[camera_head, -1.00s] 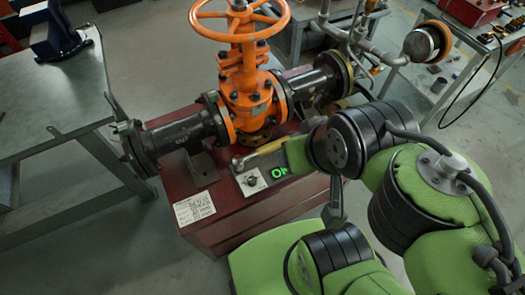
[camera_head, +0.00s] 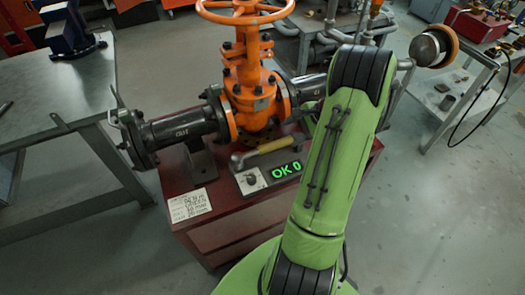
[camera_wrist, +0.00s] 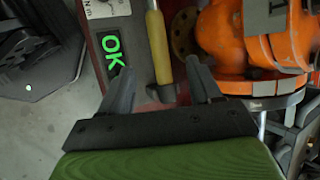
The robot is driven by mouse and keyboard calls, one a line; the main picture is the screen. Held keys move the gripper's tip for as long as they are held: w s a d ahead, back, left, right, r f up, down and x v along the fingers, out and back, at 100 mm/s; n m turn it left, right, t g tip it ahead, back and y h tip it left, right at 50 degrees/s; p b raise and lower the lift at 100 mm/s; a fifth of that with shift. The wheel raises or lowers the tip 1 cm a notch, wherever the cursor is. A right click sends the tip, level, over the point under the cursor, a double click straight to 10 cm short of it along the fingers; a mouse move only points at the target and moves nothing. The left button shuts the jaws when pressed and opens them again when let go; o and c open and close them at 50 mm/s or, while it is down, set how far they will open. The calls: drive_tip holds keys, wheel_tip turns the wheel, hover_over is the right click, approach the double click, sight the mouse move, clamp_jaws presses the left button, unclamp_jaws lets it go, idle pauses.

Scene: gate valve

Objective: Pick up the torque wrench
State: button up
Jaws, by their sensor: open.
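In the head view my arm hides the gripper and the tool's right end.
A paper label (camera_head: 189,204) lies on the red cabinet (camera_head: 222,237). A metal table (camera_head: 60,95) stands at left.

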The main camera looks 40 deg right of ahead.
sight(274, 145)
drive_tip(key=b+x, duration=0.2)
drive_tip(key=x, duration=0.6)
drive_tip(key=shift+w+f, duration=0.1)
drive_tip(key=shift+f, duration=0.15)
drive_tip(key=b+x, duration=0.2)
drive_tip(key=x, duration=0.3)
drive_tip(key=shift+f, duration=0.15)
drive_tip(key=shift+d, duration=0.1)
clamp_jaws()
drive_tip(key=shift+r, duration=0.2)
